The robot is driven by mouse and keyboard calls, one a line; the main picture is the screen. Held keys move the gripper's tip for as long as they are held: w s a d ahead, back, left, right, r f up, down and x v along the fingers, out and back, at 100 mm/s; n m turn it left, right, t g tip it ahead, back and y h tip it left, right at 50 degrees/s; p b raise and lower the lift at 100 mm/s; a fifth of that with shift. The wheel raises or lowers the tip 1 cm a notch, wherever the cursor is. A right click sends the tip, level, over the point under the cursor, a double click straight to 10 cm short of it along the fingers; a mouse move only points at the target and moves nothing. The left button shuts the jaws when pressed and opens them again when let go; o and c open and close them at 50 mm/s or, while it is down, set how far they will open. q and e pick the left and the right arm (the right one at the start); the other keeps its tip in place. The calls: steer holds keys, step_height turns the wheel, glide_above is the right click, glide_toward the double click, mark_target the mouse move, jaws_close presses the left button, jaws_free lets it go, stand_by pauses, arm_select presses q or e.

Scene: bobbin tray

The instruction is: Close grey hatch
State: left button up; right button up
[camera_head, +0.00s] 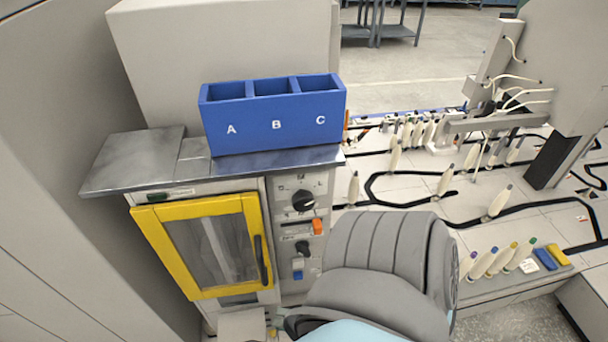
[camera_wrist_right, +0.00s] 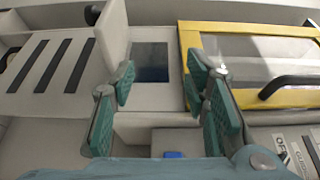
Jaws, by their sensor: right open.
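The grey hatch appears as a pale grey flap (camera_head: 242,325) below the yellow-framed door, at the bottom edge of the head view. Beside the door, the right wrist view shows a rectangular opening (camera_wrist_right: 151,62) with a dark, bluish inside, so the hatch looks open. A pale panel (camera_wrist_right: 150,126) shows between the fingers there; I cannot tell if it is the flap. My right gripper (camera_wrist_right: 160,98) is open and empty in front of the opening, its teal fingers apart. In the head view its fingers are mostly hidden by my grey arm. My left gripper is out of view.
The yellow-framed door (camera_head: 201,247) with its black handle is right above the hatch. A control panel (camera_head: 300,232) with knobs is beside it. A blue A-B-C bin (camera_head: 274,139) stands on the metal top. A slotted panel (camera_wrist_right: 48,67) shows in the wrist view.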

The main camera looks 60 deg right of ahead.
steer(key=b+v, duration=0.1)
steer(key=v, duration=0.3)
steer(key=shift+s, duration=0.1)
stand_by(0.4)
step_height(320, 180, up, 10)
stand_by(0.4)
steer(key=shift+c, duration=0.2)
